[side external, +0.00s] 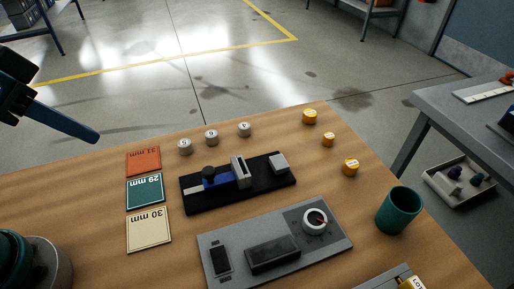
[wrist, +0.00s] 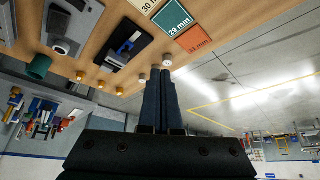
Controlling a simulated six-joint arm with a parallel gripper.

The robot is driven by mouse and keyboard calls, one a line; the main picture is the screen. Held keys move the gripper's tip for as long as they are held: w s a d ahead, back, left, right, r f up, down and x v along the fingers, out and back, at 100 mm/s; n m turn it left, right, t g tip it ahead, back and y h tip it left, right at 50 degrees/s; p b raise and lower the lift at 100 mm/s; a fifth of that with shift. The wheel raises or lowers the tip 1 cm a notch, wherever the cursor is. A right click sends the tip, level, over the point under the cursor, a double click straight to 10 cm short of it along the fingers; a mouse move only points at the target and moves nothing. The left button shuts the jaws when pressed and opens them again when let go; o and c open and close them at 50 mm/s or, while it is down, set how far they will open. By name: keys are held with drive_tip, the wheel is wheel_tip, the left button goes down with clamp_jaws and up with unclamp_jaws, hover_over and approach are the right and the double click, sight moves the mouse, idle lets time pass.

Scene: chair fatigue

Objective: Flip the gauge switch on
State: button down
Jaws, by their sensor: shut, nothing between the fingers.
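A black gauge fixture (side external: 255,190) with a blue block, a dark knob and grey metal blocks lies on the wooden table; it also shows in the wrist view (wrist: 110,60). In front of it lies a grey control panel (side external: 290,270) with a dark switch (side external: 220,260) at its left end, a black box in the middle and a white dial (side external: 315,220) at the right. I cannot tell the switch's position. My gripper (side external: 97,139) is shut and empty, in the air at the left beyond the table's far edge, apart from panel and fixture. Its fingers also show in the wrist view (wrist: 160,72).
Orange, teal and cream cards (side external: 143,193) lie left of the fixture. A green cup (side external: 398,210) stands at the right. A dark round object (side external: 30,265) is at the lower left.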

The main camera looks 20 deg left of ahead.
drive_tip(key=w+d+m+g+h, duration=0.15)
drive_tip(key=d+m, duration=0.35)
drive_tip(key=d, duration=0.5)
drive_tip(key=m+g, duration=0.2)
hover_over(218, 250)
drive_tip(key=s+a, duration=0.2)
drive_tip(key=s, duration=0.1)
wheel_tip(218, 250, down, 3)
drive_tip(key=shift+s+r+m+t, duration=0.1)
drive_tip(key=shift+s+m+t, duration=0.15)
drive_tip(key=shift+m, duration=0.15)
drive_tip(key=x, duration=0.8)
drive_tip(key=a+x, duration=0.1)
drive_tip(key=x, duration=0.4)
drive_tip(key=shift+s, duration=0.25)
drive_tip(key=shift+f, duration=0.55)
